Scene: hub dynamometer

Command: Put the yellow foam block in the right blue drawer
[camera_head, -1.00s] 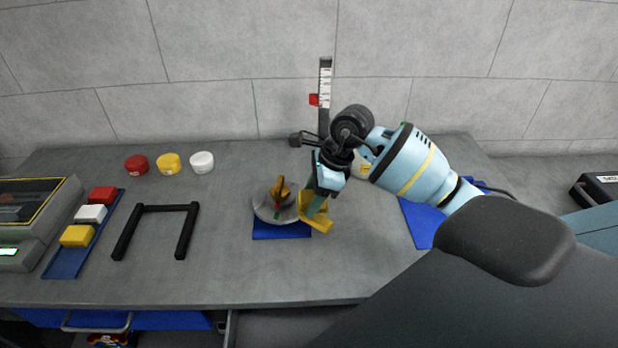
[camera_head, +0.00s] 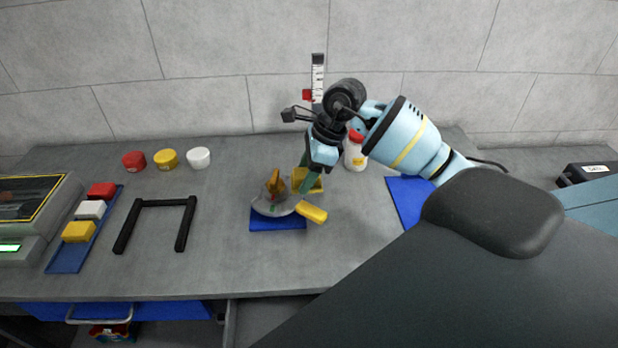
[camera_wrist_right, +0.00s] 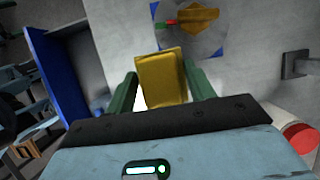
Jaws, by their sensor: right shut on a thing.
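My right gripper (camera_head: 306,184) is shut on the yellow foam block (camera_head: 309,179), above the bench beside the round grey disc. In the right wrist view, the block (camera_wrist_right: 162,80) sits between the two green fingers. A second yellow piece (camera_head: 313,211), rounded and long, lies just in front of it by the disc. A blue drawer (camera_head: 165,312) with a metal handle shows under the bench's front left edge. A blue panel-like part (camera_wrist_right: 62,75) stands at the left of the right wrist view; I cannot tell which drawer it belongs to. My left gripper is not in view.
The grey disc (camera_head: 275,206) with an orange-yellow knob lies over a blue mat (camera_head: 278,224). A red-capped white bottle (camera_head: 355,155) stands behind my gripper. A black frame (camera_head: 156,203) and a blue tray (camera_head: 70,258) of coloured blocks are left. The bench front is clear.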

